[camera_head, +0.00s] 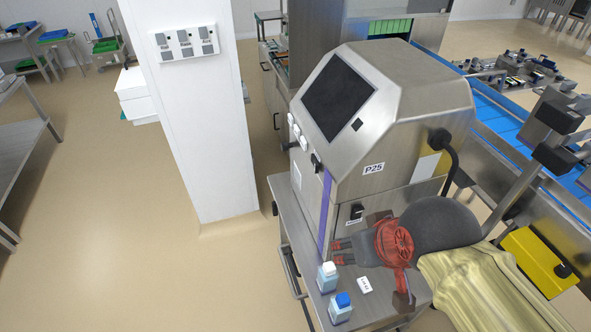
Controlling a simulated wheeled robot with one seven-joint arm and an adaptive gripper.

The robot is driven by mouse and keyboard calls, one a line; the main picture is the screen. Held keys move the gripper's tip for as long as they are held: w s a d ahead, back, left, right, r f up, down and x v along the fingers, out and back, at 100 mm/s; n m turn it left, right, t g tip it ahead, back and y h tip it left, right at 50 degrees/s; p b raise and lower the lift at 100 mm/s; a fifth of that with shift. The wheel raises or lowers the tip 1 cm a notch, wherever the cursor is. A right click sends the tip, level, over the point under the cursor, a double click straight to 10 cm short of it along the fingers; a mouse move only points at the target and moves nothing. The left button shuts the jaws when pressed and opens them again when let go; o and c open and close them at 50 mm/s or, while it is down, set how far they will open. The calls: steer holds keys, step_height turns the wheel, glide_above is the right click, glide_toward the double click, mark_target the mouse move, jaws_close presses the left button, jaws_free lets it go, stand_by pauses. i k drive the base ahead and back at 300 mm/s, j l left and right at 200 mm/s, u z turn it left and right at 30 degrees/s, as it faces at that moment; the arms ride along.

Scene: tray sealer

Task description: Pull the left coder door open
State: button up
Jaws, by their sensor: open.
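The coder (405,95) is a stainless steel cabinet with a dark sloping screen (338,97) and a P25 label, standing on a metal bench. Its left side carries white knobs and a dark latch or handle (316,162), beside a purple vertical strip (324,213). The panels there look closed; I cannot make out the left door's outline. A second dark latch (356,211) sits on the lower right-hand face. My gripper (335,252), dark-fingered behind a red wrist part, is open and points left, low in front of the coder near the strip's foot. It appears to hold nothing; contact cannot be told.
Two small bottles, one white-capped (327,278) and one blue-capped (341,309), stand on the bench (283,213) close below my gripper. A small white tag (364,285) lies nearby. A white pillar (190,120) stands left of the coder, with open floor in front.

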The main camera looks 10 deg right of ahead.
mark_target(323, 212)
steer(key=j, duration=0.5)
steer(key=i+j+z, duration=0.1)
steer(key=j, duration=0.45)
steer(key=i+j, duration=0.3)
steer(key=i+z, duration=0.05)
steer(key=i, duration=0.05)
